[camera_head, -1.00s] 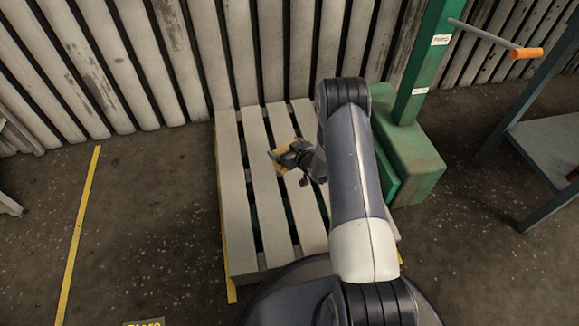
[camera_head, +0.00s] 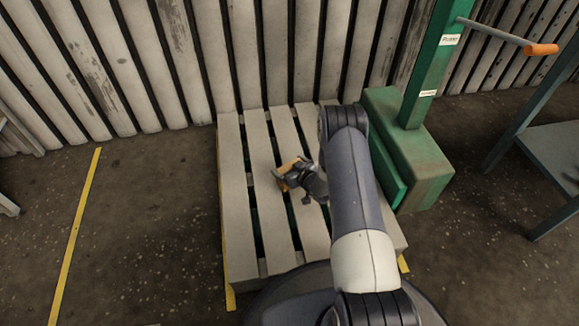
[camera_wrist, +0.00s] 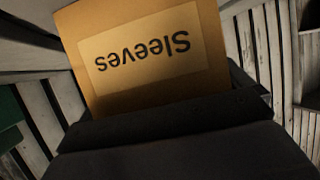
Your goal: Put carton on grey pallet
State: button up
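The carton (camera_wrist: 145,55) fills the upper middle of the wrist view, a brown box with a pale label reading "Sleeves", upside down. My gripper (camera_wrist: 165,115) is shut on it; the dark gripper body covers its near part. In the head view only a small orange-brown part of the carton (camera_head: 289,169) shows at my gripper (camera_head: 287,177), over the middle of the grey pallet (camera_head: 236,200). The pallet is pale grey and slatted, and lies on the floor against the wall. I cannot tell whether the carton touches the slats.
A green post (camera_head: 432,70) on a green base (camera_head: 415,160) stands right of the pallet. An orange-ended handle (camera_head: 541,49) sticks out from it. A grey-blue table (camera_head: 553,150) is at the far right. The floor left of the pallet is clear up to a yellow line (camera_head: 75,232).

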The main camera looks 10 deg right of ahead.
jog(key=shift+s+r, duration=0.1)
jog(key=shift+r, duration=0.15)
jog(key=p+v, duration=0.5)
jog(key=v, duration=0.6)
jog(key=shift+s+d, duration=0.2)
jog(key=shift+s, duration=0.1)
jog(key=shift+r, duration=0.1)
dwell(0.7)
